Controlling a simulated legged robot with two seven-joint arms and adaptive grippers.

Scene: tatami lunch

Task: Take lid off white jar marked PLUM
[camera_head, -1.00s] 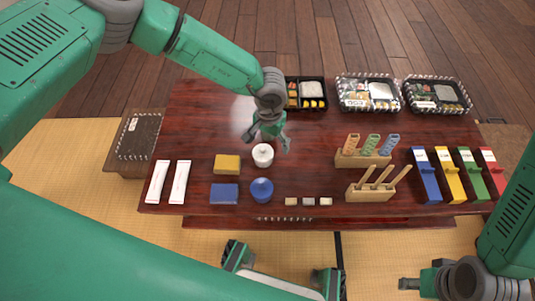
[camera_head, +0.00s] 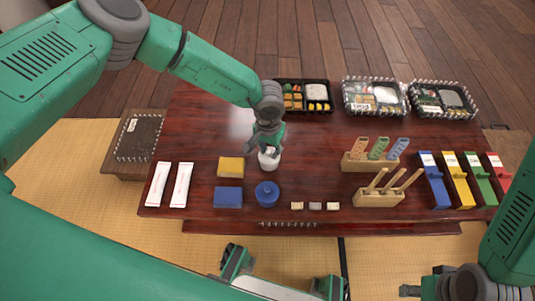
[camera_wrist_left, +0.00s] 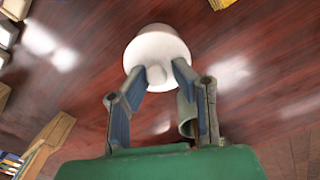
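A small white jar (camera_head: 269,162) with a round lid stands on the dark red table, left of its middle. In the left wrist view, its white lid (camera_wrist_left: 158,48) with a small knob (camera_wrist_left: 156,75) is seen from above. My left gripper (camera_head: 267,146) is directly over the jar. In the left wrist view, its two fingers (camera_wrist_left: 158,75) are apart, one on each side of the knob, with small gaps visible. No PLUM marking is readable. My right gripper (camera_head: 412,290) is low at the right, partly cut off by the frame edge, away from the jar.
A blue jar (camera_head: 267,194) stands just in front of the white one. Wooden holders (camera_head: 380,198) stand to the right. Bento boxes (camera_head: 303,96) line the back. Small blocks (camera_head: 315,206) lie near the front edge.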

